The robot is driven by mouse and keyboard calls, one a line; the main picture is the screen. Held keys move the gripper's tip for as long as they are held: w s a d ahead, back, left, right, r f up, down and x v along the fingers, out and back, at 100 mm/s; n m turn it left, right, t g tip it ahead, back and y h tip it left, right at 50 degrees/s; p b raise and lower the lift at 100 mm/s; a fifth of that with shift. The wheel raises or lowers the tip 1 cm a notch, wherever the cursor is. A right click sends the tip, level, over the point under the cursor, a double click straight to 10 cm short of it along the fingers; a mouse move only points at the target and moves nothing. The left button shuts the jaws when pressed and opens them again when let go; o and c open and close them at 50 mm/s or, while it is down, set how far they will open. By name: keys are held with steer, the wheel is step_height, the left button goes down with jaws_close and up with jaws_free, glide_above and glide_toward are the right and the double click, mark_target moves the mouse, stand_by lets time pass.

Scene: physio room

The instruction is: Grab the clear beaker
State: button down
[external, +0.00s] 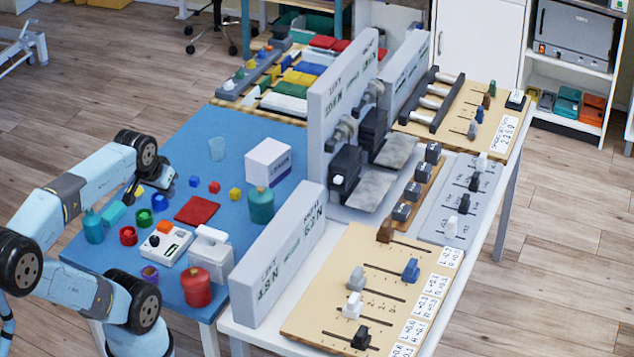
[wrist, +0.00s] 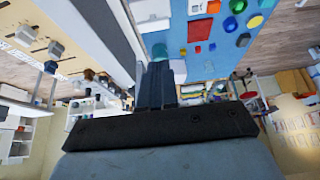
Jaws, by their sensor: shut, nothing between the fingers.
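The clear beaker (external: 217,148) stands upright on the blue tabletop (external: 185,150), near its back edge and left of a white box (external: 268,163). It is pale and see-through and looks empty. My gripper (external: 160,183) is over the left part of the blue table, to the left of and nearer than the beaker, and apart from it. In the wrist view my gripper's dark fingers (wrist: 163,88) are together with nothing between them.
Coloured cups, small cubes, a red pad (external: 197,210), a teal canister (external: 261,205) and a red canister (external: 196,287) crowd the blue table. A tall grey panel (external: 345,85) stands behind it to the right. The tabletop around the beaker is clear on its left.

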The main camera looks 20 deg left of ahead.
steer(key=shift+c, duration=1.3)
jaws_free()
steer(key=shift+w, duration=0.1)
